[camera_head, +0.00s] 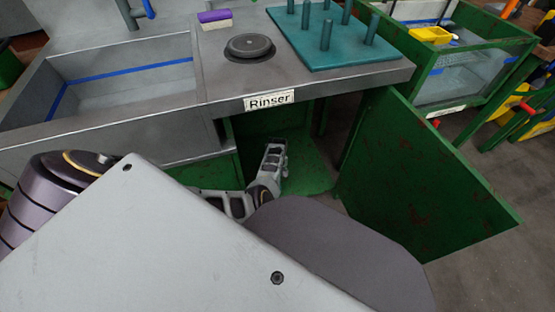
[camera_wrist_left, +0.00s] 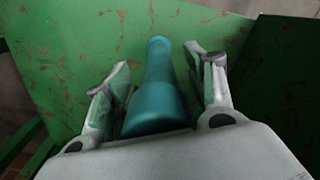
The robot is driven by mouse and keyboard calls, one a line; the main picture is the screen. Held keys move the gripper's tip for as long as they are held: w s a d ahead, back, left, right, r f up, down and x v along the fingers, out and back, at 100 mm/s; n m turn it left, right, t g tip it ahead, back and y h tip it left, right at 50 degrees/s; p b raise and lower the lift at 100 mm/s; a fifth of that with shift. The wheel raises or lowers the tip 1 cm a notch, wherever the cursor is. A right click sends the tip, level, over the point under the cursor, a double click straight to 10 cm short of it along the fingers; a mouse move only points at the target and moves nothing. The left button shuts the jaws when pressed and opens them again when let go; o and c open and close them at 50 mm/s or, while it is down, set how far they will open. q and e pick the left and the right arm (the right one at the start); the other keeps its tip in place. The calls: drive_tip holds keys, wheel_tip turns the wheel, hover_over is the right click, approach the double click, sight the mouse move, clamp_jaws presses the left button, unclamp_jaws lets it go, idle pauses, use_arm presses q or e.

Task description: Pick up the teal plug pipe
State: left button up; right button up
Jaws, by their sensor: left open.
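The teal plug pipe (camera_wrist_left: 160,95) shows in the left wrist view, wider at its near end and narrower toward its far end. My left gripper (camera_wrist_left: 161,62) is open, with one finger on each side of the pipe; a gap shows on both sides. The near end of the pipe is partly hidden by the gripper body. In the head view my left gripper (camera_head: 273,157) reaches into the open green cabinet below the counter marked Rinser. The pipe cannot be made out there. My right gripper is not in view.
The green cabinet door (camera_head: 420,170) stands open to the right of my left gripper. The grey counter (camera_head: 350,80) overhangs it and carries a teal peg board (camera_head: 350,52), a dark round lid (camera_head: 249,47) and a purple sponge (camera_head: 214,16). A sink (camera_head: 120,85) is at left.

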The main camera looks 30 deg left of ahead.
use_arm(q)
clamp_jaws()
drive_tip(key=shift+r, duration=0.1)
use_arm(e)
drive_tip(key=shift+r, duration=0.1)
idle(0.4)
